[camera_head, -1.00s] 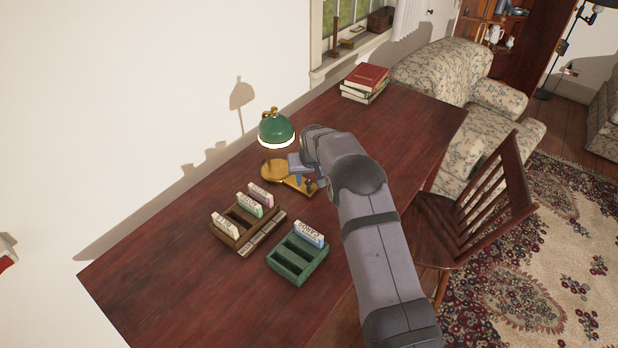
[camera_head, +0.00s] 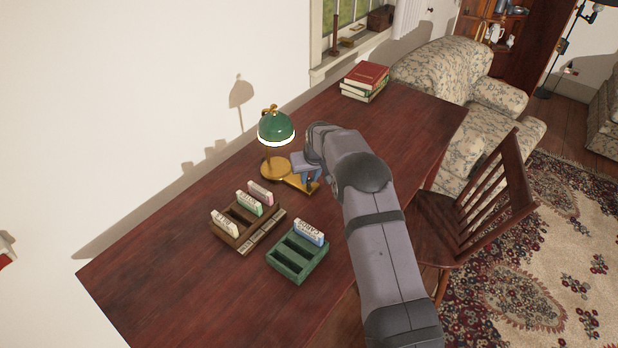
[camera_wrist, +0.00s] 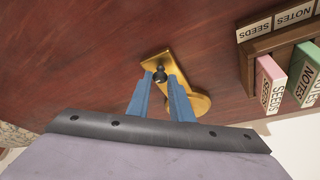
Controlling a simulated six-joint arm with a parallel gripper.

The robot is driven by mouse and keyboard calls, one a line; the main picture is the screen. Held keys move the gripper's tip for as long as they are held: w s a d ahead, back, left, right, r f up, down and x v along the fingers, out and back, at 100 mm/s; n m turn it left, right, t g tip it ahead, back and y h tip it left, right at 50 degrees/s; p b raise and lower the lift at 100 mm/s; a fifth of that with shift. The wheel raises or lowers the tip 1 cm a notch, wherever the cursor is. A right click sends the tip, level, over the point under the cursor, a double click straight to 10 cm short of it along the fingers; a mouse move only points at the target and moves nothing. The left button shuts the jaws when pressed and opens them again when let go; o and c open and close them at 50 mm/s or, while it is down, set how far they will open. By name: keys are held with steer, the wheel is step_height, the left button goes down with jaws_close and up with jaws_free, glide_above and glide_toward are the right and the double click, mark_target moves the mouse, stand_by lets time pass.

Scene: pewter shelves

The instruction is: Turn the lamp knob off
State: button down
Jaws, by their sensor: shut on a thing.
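The lamp (camera_head: 276,128) has a green shade with a white lower rim and a brass base (camera_head: 273,170). It stands on the desk near the wall. The base's flat brass arm also shows in the wrist view (camera_wrist: 157,58). A small dark knob (camera_wrist: 159,75) stands on this arm. My gripper (camera_wrist: 160,80) has blue fingers, one on each side of the knob, and is shut on it. In the head view my gripper (camera_head: 310,176) is over the brass arm, and the knob is mostly hidden there.
A brown sorter (camera_head: 232,236) with several labelled packets and a green sorter (camera_head: 286,266) with one stand in front of the lamp. Stacked books (camera_head: 364,82) lie at the desk's far end. A wooden chair (camera_head: 455,225) stands at the right.

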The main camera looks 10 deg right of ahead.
steer(key=n+b, duration=0.1)
steer(key=n+y, duration=0.1)
steer(key=n+b, duration=0.1)
steer(key=n, duration=0.1)
steer(key=shift+w+d+f+g+y+b, duration=0.1)
steer(key=shift+d+f+g+y+b, duration=0.05)
steer(key=shift+d+g+y+b, duration=0.15)
steer(key=n, duration=0.2)
steer(key=shift+n+g+y, duration=0.3)
steer(key=shift+y, duration=0.1)
steer(key=shift+w+d+n+g, duration=0.15)
steer(key=shift+n+g, duration=0.15)
steer(key=shift+n, duration=0.6)
steer(key=shift+n+y, duration=0.3)
steer(key=c, duration=1.6)
jaws_free()
steer(key=shift+r, duration=0.2)
steer(key=shift+b+v, duration=0.8)
steer(key=shift+v, duration=2.85)
